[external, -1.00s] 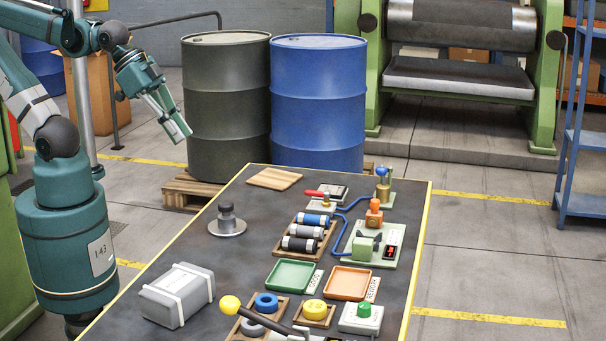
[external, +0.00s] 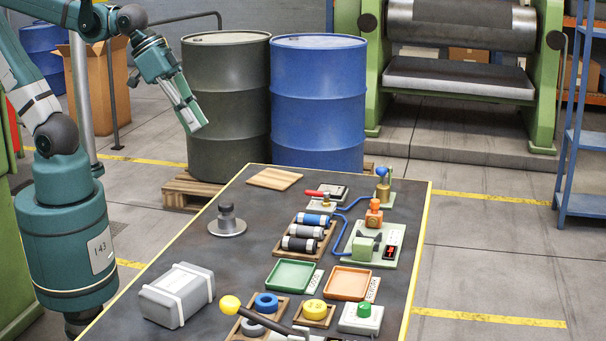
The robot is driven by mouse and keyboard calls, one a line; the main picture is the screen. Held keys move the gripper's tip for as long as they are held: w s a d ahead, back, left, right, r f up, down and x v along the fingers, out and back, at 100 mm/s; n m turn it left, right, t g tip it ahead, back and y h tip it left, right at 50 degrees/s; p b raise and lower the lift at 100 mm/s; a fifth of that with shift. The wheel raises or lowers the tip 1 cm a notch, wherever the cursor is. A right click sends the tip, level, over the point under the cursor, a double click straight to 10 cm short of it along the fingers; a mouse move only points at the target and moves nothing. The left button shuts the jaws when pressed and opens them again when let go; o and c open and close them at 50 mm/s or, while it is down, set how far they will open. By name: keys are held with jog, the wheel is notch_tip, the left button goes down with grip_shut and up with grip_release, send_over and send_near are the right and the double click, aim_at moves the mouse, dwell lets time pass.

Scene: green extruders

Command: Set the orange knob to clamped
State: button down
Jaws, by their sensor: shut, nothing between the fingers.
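The knob's setting is too small to read. My gripper (external: 196,122) is shut and empty, in the air in front of the dark drum, beyond the table's far left corner. It is well apart from the knob.
The table (external: 232,262) also holds a blue-knobbed brass part (external: 382,182), a red-handled lever (external: 318,194), a rack of rollers (external: 303,236), green (external: 290,274) and orange (external: 347,284) trays, a grey box (external: 178,295) and a metal weight (external: 227,220). Drums (external: 318,105) stand behind.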

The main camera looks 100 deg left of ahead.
jog(key=w+a+r+n+g+p, duration=0.1)
jog(key=w+a+n, duration=0.2)
jog(key=w, duration=0.5)
jog(key=w+a+r+n+g+p, duration=0.1)
jog(key=w+a+n+p, duration=0.2)
jog(key=w, duration=0.5)
jog(key=w+a+r+n+g, duration=0.1)
jog(key=w+a+n, duration=0.3)
jog(key=w, duration=0.4)
jog(key=w+a+f+n+g+h+p, duration=0.2)
jog(key=w+a+f+n+p, duration=0.2)
jog(key=w+a+f+n, duration=0.5)
jog(key=shift+w+a+f+g+h, duration=0.35)
jog(key=shift+w+a+f, duration=2.95)
jog(key=shift+w, duration=1.2)
jog(key=shift+d+f, duration=0.3)
jog(key=shift+f, duration=0.15)
send_near(374, 213)
jog(key=shift+a+f, duration=0.6)
jog(key=shift+f, duration=0.3)
jog(key=shift+a+f, duration=0.6)
jog(key=shift+f, duration=0.25)
jog(key=shift+a+f, duration=0.6)
jog(key=shift+f, duration=0.3)
